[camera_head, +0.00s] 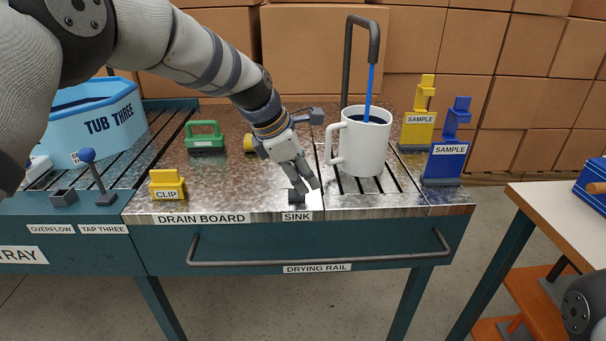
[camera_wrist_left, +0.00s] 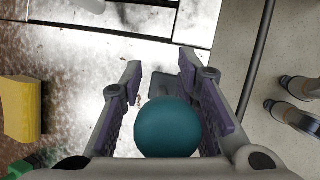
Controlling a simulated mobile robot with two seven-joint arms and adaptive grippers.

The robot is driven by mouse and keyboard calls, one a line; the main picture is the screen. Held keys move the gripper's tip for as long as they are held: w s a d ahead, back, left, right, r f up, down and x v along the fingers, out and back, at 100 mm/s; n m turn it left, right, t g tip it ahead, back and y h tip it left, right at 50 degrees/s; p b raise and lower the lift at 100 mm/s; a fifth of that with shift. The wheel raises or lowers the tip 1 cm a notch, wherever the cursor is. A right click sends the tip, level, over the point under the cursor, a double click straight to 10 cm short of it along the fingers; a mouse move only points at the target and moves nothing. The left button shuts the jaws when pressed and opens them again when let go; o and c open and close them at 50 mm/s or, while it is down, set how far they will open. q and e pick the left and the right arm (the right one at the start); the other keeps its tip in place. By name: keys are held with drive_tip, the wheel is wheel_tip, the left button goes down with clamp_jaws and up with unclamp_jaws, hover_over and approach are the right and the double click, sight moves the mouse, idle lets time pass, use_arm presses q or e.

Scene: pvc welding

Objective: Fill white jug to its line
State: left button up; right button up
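The white jug (camera_head: 362,148) stands upright on the slotted grate under a dark tall spout (camera_head: 375,42). A blue stream (camera_head: 369,90) runs from the spout into the jug, and dark blue liquid (camera_head: 372,121) shows inside near the rim. No fill line is visible. My left gripper (camera_head: 300,184) points down over the small base above the SINK label (camera_head: 297,216). In the left wrist view, a teal ball knob (camera_wrist_left: 168,127) sits between its open fingers, with a gap at least on the left.
A yellow CLIP block (camera_head: 168,187), a green block (camera_head: 205,137) and the blue TUB THREE (camera_head: 92,120) are left. Yellow (camera_head: 418,125) and blue (camera_head: 446,155) SAMPLE pieces stand right of the jug. The drying rail (camera_head: 320,263) runs along the front.

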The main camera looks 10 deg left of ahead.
use_arm(q)
drive_tip(key=v, duration=1.2)
idle(6.8)
